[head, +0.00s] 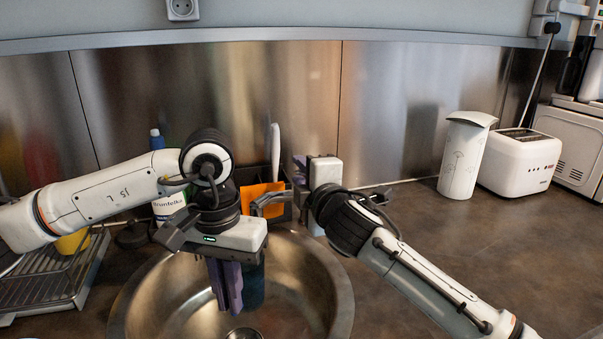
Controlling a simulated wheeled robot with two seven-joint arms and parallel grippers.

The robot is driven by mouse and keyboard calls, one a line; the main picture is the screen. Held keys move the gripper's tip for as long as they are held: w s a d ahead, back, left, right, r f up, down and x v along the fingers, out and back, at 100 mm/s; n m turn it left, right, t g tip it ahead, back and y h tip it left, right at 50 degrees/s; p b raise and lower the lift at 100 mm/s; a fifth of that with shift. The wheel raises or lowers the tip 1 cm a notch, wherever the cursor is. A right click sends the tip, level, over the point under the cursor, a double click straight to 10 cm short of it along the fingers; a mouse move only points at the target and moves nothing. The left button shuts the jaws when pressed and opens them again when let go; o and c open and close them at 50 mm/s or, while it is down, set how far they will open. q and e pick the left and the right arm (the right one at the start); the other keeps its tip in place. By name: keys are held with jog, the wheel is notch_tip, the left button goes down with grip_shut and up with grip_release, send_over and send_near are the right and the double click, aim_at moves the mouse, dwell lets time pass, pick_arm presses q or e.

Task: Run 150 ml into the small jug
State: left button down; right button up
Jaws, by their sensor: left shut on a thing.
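My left gripper (230,298) points down over the round steel sink (338,296), its purple fingers low in the basin. It is shut on a dark blue-green object (253,287), which appears to be the small jug. Only a part shows below the gripper body; its rim and any water level are hidden. The metal tap (268,200) shows partly behind the gripper, its spout end near the gripper body. My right gripper (300,180) is beside the tap at the back of the sink. Its fingers are mostly hidden, and whether it touches the tap cannot be told.
A wire dish rack (50,283) stands left of the sink. A white canister (462,158) and toaster (520,160) stand back right. The right counter is otherwise clear.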

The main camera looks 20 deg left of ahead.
grip_shut()
jog(key=shift+w+a+r, duration=0.1)
jog(key=shift+w+r, duration=0.2)
jog(key=shift+r, duration=0.35)
jog(key=shift+w+d+r, duration=0.1)
jog(key=shift+w+r, duration=0.25)
jog(key=shift+r, duration=0.35)
jog(key=shift+w+a+r, duration=0.1)
jog(key=shift+w+r, duration=0.2)
jog(key=shift+r, duration=0.35)
grip_release()
jog(key=shift+f, duration=0.3)
jog(key=v, duration=1.2)
